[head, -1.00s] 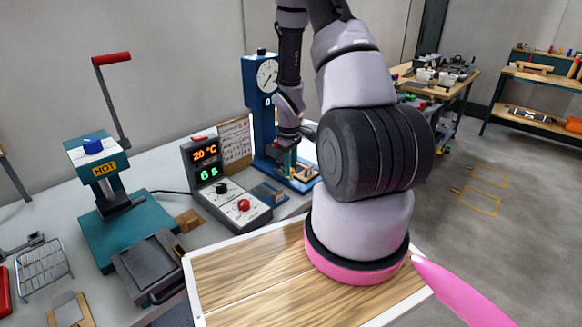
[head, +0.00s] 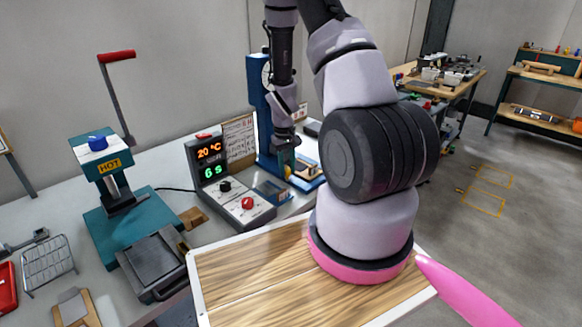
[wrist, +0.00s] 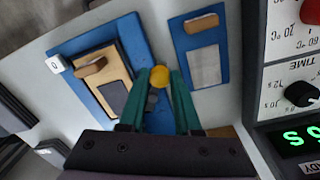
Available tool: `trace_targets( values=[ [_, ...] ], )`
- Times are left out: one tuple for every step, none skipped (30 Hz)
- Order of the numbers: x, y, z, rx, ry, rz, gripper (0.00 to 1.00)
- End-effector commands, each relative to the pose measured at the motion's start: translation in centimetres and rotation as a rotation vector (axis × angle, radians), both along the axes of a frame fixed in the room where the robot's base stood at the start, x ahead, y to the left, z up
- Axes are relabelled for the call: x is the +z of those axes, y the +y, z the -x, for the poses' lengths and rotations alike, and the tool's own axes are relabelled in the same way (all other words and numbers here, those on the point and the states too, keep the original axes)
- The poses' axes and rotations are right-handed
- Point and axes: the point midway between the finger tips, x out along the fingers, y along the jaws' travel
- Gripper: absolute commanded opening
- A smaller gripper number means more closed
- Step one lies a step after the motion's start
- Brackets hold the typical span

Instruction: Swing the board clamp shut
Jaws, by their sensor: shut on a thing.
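My gripper (wrist: 160,88), with green fingers, is shut on a round yellow knob (wrist: 160,76), seen between the fingertips in the wrist view. The knob is beside a tan wooden board (wrist: 118,72) with a dark patch, on a blue base (wrist: 72,46). The rest of the clamp below the knob is mostly hidden by the fingers, so I cannot tell its angle. In the head view my gripper (head: 286,160) is low at the foot of the blue stand (head: 258,95), with a bit of yellow under it.
A separate blue plate (wrist: 180,42) with a wooden block lies next to the base. The control box (head: 215,170), reading 20 °C and 6 s, stands to the left. A teal hot press (head: 105,165) is further left. A wood-topped surface (head: 240,275) is in front.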

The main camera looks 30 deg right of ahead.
Motion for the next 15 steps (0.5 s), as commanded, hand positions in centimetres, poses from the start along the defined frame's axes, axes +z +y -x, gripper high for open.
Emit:
trace_targets(
  values=[
    [0.0, 0.3, -0.2, -0.041, -0.002, 0.0, 0.0],
    [0.0, 0.4, -0.2, -0.07, -0.003, 0.0, 0.0],
    [0.0, 0.7, -0.3, -0.106, -0.002, 0.0, 0.0],
    [0.0, 0.8, -0.4, -0.135, -0.003, 0.0, 0.0],
    [0.1, 0.9, -0.4, -0.164, -0.003, 0.0, 0.0],
    [0.1, 1.1, -0.5, -0.203, -0.003, 0.0, 0.0],
    [0.1, 1.2, -0.6, -0.23, -0.003, 0.0, 0.0],
    [0.1, 1.4, -0.7, -0.259, -0.003, 0.0, 0.0],
    [0.1, 1.5, -0.8, -0.296, -0.003, 0.0, 0.0],
    [0.1, 1.6, -0.8, -0.323, -0.003, 0.0, 0.0],
    [0.1, 1.8, -0.9, -0.351, -0.004, 0.0, 0.0],
    [0.1, 1.9, -1.0, -0.386, -0.003, 0.0, 0.0],
    [0.1, 2.0, -1.1, -0.412, -0.003, 0.0, 0.0],
    [0.1, 2.1, -1.2, -0.438, -0.003, -0.001, 0.0],
    [0.1, 2.3, -1.3, -0.469, -0.004, 0.0, 0.0]
  ],
)
